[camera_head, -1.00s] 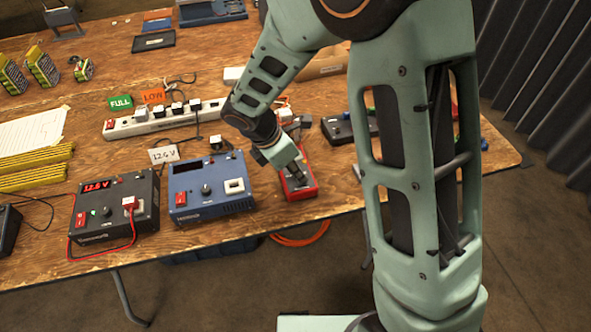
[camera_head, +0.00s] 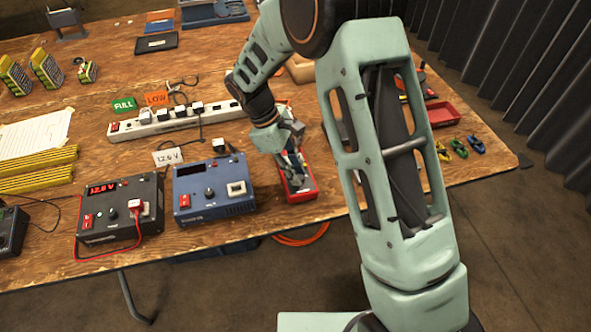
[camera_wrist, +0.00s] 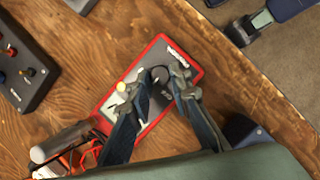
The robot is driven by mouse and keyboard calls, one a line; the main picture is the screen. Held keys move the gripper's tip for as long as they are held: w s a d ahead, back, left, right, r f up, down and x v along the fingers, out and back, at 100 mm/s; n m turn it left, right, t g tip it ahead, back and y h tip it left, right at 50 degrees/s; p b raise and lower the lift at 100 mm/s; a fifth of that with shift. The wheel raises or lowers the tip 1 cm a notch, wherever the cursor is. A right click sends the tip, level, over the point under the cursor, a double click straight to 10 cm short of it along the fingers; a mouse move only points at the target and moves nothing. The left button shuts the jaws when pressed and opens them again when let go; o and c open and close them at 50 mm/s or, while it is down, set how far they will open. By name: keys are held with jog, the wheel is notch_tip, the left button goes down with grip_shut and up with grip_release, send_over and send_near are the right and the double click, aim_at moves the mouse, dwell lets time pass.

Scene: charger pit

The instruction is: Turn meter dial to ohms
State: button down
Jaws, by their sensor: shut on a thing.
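The red meter (camera_head: 301,197) lies flat near the front edge of the wooden table, right of the blue box. The wrist view shows its red rim (camera_wrist: 194,53), grey face and round dark dial (camera_wrist: 160,74). My gripper (camera_head: 293,172) points down over the meter and hides much of its face in the head view. In the wrist view my gripper's fingers (camera_wrist: 164,83) stand on both sides of the dial and are shut on it. The dial's pointer and markings are too small to read.
A white power strip (camera_head: 176,124) lies behind. A red tray (camera_head: 442,113) and small coloured clips (camera_head: 459,147) lie at right.

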jog(key=m, duration=0.2)
jog(key=m+g+y, duration=0.1)
jog(key=m, duration=0.1)
jog(key=m+g+p, duration=0.1)
jog(key=m, duration=0.1)
jog(key=shift+w+d+m, duration=0.2)
jog(key=shift+w+m, duration=0.1)
jog(key=m+y, duration=0.1)
jog(key=m, duration=0.2)
jog(key=m+g+y, duration=0.1)
jog(key=m, duration=0.2)
jog(key=shift+w+d+y, duration=0.1)
jog(key=shift+d+y, duration=0.1)
jog(key=shift+y, duration=0.1)
jog(key=c, duration=1.8)
grip_release()
jog(key=shift+o, duration=0.2)
jog(key=v, duration=1.2)
jog(key=shift+w, duration=0.1)
